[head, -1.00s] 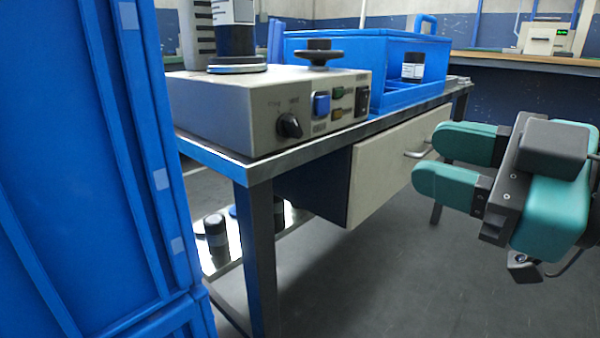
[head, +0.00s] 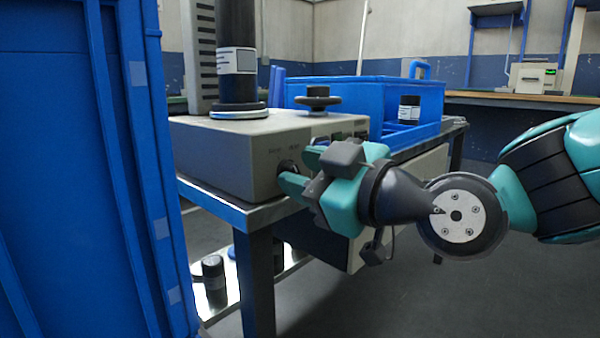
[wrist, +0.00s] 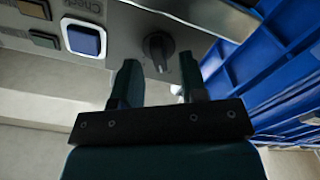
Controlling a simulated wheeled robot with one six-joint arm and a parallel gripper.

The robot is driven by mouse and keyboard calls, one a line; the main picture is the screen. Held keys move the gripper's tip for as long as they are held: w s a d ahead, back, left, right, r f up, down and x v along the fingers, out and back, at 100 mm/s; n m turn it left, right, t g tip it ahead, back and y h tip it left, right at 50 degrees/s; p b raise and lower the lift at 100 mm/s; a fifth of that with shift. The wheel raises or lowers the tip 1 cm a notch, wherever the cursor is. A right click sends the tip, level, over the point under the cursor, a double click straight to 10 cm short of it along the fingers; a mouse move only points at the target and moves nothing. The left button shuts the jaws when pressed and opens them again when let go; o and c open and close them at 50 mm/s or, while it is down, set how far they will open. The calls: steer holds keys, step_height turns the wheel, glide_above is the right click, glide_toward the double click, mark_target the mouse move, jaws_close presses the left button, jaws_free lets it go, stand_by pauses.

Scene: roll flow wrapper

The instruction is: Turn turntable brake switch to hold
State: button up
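The brake switch, a black rotary knob (head: 287,166), sits on the front face of the beige control box (head: 222,160). My gripper partly hides it in the head view. The knob also shows in the wrist view (wrist: 157,47), pointing roughly along the gap between my fingers. The small labels above it are too blurred to read. My gripper (wrist: 159,62) is open and empty, its teal fingers one on each side of the knob's line. The fingertips are close to the knob; I cannot tell whether they touch it. The turntable (head: 238,114) carries a black roll with a white label.
A blue square button (wrist: 84,38) is beside the knob, with smaller buttons beyond it. A black handwheel (head: 318,98) stands on the box. A blue bin (head: 350,95) with a dark jar (head: 409,108) is behind. A tall blue crate (head: 85,180) fills the left.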

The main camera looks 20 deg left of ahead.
steer(key=shift+w+a, duration=0.2)
steer(key=shift+a, duration=0.3)
jaws_close()
steer(key=shift+m, duration=0.3)
steer(key=m+p, duration=0.1)
steer(key=m, duration=0.1)
steer(key=m+p, duration=0.1)
steer(key=m, duration=0.2)
steer(key=shift+w+d+r, duration=0.1)
steer(key=shift+w+r, duration=0.05)
steer(key=shift+w, duration=0.05)
steer(key=m+p, duration=0.1)
steer(key=m, duration=0.2)
steer(key=m+p, duration=0.2)
steer(key=m, duration=0.1)
steer(key=shift+w+d, duration=0.1)
steer(key=shift+w, duration=0.1)
